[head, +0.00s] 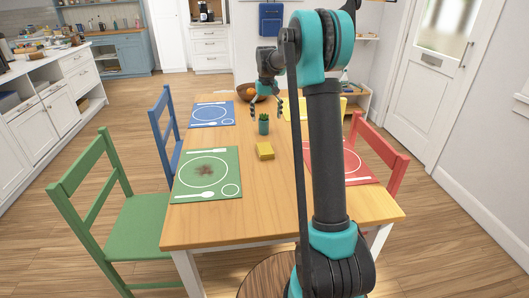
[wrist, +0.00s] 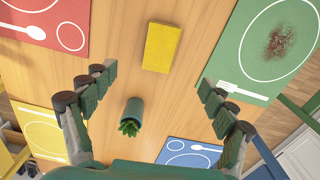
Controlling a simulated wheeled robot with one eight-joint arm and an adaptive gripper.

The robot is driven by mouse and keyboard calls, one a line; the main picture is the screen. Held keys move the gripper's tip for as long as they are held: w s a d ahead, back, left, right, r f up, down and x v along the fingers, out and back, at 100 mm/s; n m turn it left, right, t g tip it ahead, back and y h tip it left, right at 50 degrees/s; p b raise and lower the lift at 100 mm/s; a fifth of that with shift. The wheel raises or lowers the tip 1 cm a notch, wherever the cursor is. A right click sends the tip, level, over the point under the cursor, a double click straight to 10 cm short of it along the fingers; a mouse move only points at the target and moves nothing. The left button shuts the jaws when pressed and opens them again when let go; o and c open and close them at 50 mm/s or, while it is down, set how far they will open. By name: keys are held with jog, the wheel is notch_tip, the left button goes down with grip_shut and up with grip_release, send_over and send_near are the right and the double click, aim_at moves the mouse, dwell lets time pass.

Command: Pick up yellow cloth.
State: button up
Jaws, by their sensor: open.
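The yellow cloth (head: 264,151) is a small folded block lying on the wooden table (head: 230,222), right of the green placemat. In the wrist view the yellow cloth (wrist: 160,47) lies at top centre, beyond the fingertips and between their lines. My gripper (head: 266,104) hangs above the far part of the table. In the wrist view my gripper (wrist: 157,80) has its fingers spread wide, with nothing between them touching either finger.
Green (head: 225,160), blue (head: 211,114), red (head: 340,162) and yellow placemats lie around. The green one has a brown stain. A fruit bowl (head: 249,91) sits at the far end. Chairs flank the table. The near tabletop is clear.

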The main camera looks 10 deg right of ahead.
send_over(265, 149)
jog(key=f, duration=1.1)
jog(key=shift+s+d+f, duration=0.2)
jog(key=shift+d+f, duration=0.05)
jog(key=shift+d, duration=0.1)
jog(key=shift+w+a+f, duration=0.15)
jog(key=shift+f, duration=1.15)
jog(key=shift+w+a+f, duration=0.1)
jog(key=shift+w+f, duration=0.05)
jog(key=shift+f, duration=1.15)
jog(key=shift+c, duration=0.4)
jog(key=c, duration=1)
jog(key=shift+c, duration=0.2)
jog(key=shift+r, duration=0.15)
notch_tip(265, 149, up, 20)
